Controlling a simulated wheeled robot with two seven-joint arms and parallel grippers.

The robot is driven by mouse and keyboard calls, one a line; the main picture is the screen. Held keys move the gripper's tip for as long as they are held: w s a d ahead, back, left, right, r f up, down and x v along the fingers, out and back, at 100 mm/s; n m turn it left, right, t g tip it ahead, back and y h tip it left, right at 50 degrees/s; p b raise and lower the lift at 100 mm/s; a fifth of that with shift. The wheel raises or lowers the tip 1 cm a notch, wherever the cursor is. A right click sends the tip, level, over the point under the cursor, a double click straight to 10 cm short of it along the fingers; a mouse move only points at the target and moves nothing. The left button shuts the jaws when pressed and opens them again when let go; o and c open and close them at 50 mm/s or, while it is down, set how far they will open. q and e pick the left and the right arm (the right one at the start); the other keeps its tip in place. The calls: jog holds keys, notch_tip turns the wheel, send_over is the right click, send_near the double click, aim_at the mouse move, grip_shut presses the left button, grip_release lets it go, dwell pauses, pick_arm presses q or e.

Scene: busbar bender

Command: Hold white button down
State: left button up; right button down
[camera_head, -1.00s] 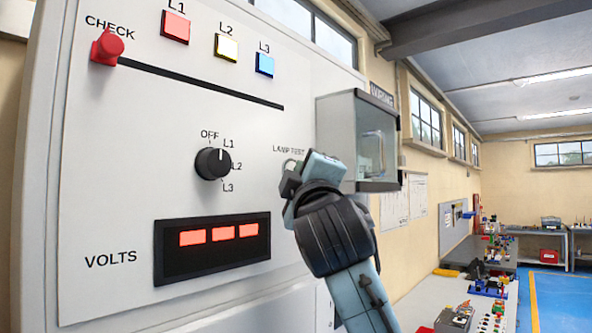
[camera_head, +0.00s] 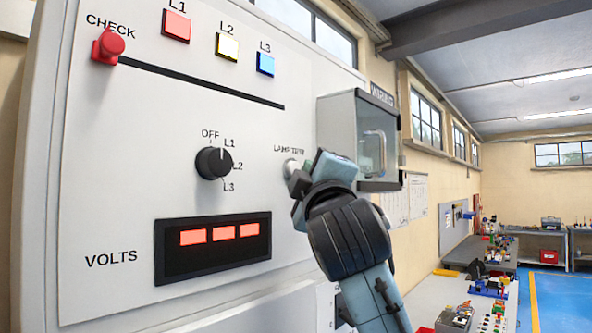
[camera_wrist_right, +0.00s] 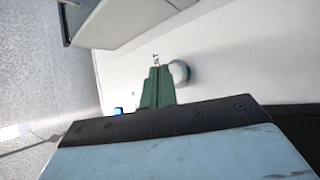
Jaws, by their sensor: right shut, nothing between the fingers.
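The white button (camera_head: 291,167) is a small round knob on the panel under the label LAMP TEST. In the right wrist view the white button (camera_wrist_right: 180,74) stands out from the panel, right beside the green fingertips. My right gripper (camera_head: 299,184) is at the lower right of the button and partly covers it in the head view. Its two fingers (camera_wrist_right: 157,88) are shut together and empty. I cannot tell whether they touch the button. My left gripper is not in view.
The panel (camera_head: 110,190) also carries a red CHECK knob (camera_head: 108,46), a black selector (camera_head: 212,163), red, yellow and blue lamps, and a VOLTS display (camera_head: 212,246) with three lit red blocks. A glass-fronted box (camera_head: 362,140) juts out just right of the button.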

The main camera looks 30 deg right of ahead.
jog(key=shift+s, duration=0.1)
jog(key=shift+s+d, duration=0.3)
jog(key=shift+s, duration=0.45)
jog(key=shift+s+d, duration=0.35)
jog(key=shift+s, duration=0.35)
jog(key=shift+s+d, duration=0.3)
jog(key=shift+s, duration=0.45)
